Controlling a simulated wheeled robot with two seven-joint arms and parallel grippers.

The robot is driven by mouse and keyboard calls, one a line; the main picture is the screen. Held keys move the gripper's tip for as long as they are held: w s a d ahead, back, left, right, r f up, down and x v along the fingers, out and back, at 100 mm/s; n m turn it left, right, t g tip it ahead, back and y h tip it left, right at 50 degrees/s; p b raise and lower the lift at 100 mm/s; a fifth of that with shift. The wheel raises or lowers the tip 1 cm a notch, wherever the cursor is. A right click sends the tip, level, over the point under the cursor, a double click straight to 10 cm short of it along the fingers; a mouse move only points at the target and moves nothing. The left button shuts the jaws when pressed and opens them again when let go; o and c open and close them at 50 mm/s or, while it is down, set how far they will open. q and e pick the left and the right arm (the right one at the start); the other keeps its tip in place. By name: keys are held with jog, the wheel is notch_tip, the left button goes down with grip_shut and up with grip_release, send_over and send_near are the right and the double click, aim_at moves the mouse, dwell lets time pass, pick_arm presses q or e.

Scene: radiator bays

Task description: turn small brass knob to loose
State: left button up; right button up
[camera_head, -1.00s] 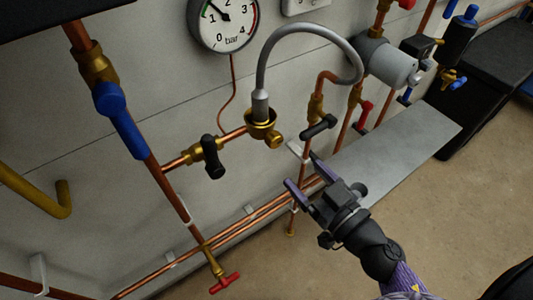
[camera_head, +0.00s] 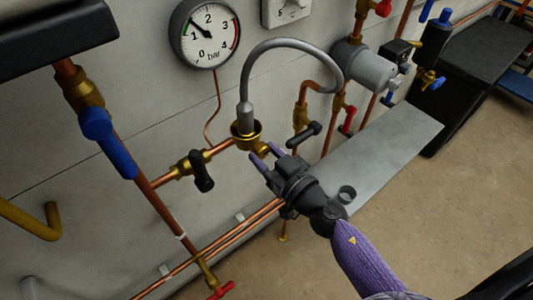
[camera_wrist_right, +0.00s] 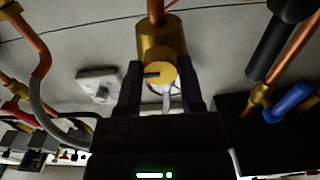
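The small brass knob (camera_head: 263,147) sticks out of the brass cup-shaped fitting (camera_head: 245,135) under the grey hose in the head view; my fingers partly hide it. In the right wrist view the knob (camera_wrist_right: 161,73) shows end-on as a round brass face with a dark mark. My right gripper (camera_head: 267,156) is open, with its fingertips at the knob. In the right wrist view one finger of this gripper (camera_wrist_right: 161,90) is on each side of the knob. I cannot tell whether they touch it. My left gripper is not in view.
A black-handled valve (camera_head: 201,172) is left of the fitting, and another black lever (camera_head: 302,134) is to its right. The grey hose (camera_head: 289,43) arches above. A pressure gauge (camera_head: 205,33) hangs on the wall. A grey plate (camera_head: 392,152) lies at right, with open floor beyond.

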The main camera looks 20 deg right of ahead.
grip_shut()
